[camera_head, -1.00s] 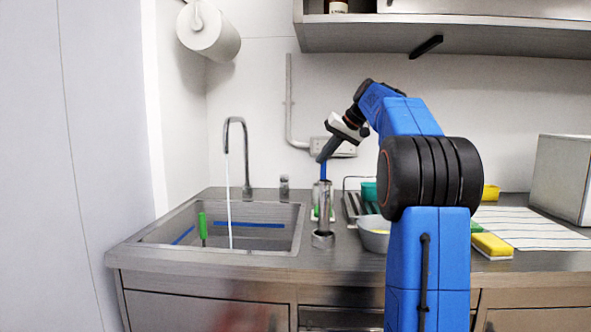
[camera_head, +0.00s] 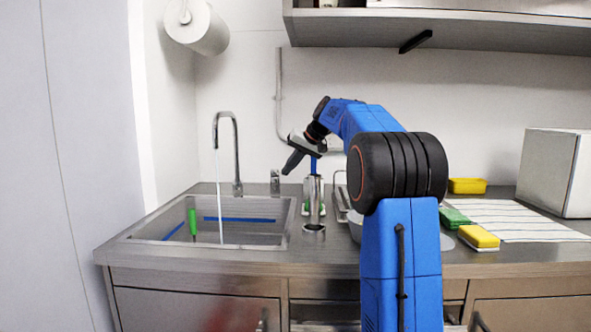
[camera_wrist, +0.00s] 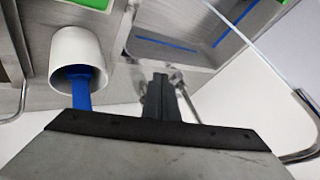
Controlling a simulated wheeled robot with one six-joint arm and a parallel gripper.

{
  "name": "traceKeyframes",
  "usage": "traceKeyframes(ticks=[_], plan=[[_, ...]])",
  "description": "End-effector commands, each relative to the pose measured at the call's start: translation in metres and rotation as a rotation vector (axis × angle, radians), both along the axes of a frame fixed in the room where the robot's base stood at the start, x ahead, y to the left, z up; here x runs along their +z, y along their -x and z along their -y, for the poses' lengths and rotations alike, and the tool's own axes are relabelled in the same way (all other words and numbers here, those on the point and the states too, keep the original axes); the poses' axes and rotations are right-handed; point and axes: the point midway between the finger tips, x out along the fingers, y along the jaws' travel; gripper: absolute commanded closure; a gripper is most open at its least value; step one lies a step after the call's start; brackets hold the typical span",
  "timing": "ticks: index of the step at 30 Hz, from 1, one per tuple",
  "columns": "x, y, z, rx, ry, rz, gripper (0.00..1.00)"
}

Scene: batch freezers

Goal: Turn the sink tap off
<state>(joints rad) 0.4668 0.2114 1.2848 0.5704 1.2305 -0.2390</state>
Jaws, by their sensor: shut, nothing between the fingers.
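The sink tap is a tall curved steel spout (camera_head: 236,150) at the back of the sink (camera_head: 140,232). A thin stream of water (camera_head: 218,195) runs from it. A short steel fitting (camera_head: 275,181), which looks like the tap's handle, stands right of the spout. My gripper (camera_head: 287,171) is shut and empty, tilted down to the left, above and slightly right of the fitting in the picture. In the wrist view, my shut fingers (camera_wrist: 160,95) partly cover a steel fitting (camera_wrist: 180,82); I cannot tell whether they touch it. The spout (camera_wrist: 304,153) shows at the right.
A steel holder (camera_head: 314,205) with a blue-handled item stands right of the sink, close below my gripper. A white cup-like end (camera_wrist: 75,50) with a blue shaft shows near my fingers. Sponges (camera_head: 479,237) and a striped cloth (camera_head: 530,222) lie right. A shelf (camera_head: 440,30) hangs above.

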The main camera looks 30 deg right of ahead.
Motion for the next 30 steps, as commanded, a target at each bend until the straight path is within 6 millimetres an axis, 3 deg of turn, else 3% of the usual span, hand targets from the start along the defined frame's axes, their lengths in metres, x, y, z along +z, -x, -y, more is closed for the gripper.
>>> traceKeyframes(ticks=[13,24,30], plan=[[0.001,-0.001,-0.004,-0.005,0.001,0.001,1.0],[0.001,-0.01,-0.035,-0.114,0.0,0.001,1.0],[0.001,-0.011,-0.038,-0.115,0.0,0.001,1.0]])
